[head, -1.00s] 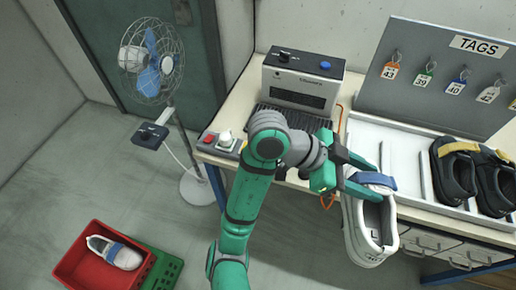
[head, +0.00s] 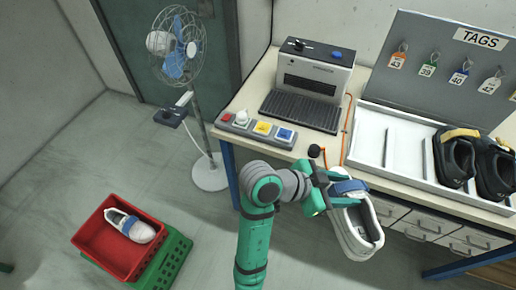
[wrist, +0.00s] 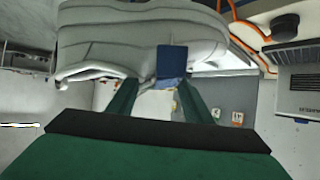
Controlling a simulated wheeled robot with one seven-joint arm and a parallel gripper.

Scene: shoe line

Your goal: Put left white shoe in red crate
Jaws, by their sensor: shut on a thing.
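A white shoe with a blue strap (head: 358,225) hangs in my gripper (head: 335,193), in front of the table's edge in the head view. In the wrist view the white shoe (wrist: 135,40) fills the upper middle, and my gripper's green fingers (wrist: 155,98) are shut on it near the blue strap. The fingertips are partly hidden by the shoe. The red crate (head: 82,240) stands on the floor at the lower left, apart from my gripper. Another white shoe with a blue strap (head: 138,231) lies in it.
A green crate (head: 180,258) is under and beside the red one. A standing fan (head: 190,110) is behind them. The table holds a button panel (head: 258,130), a machine (head: 312,80) and a white tray (head: 400,150) with black shoes (head: 455,160). Open floor lies between crates and table.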

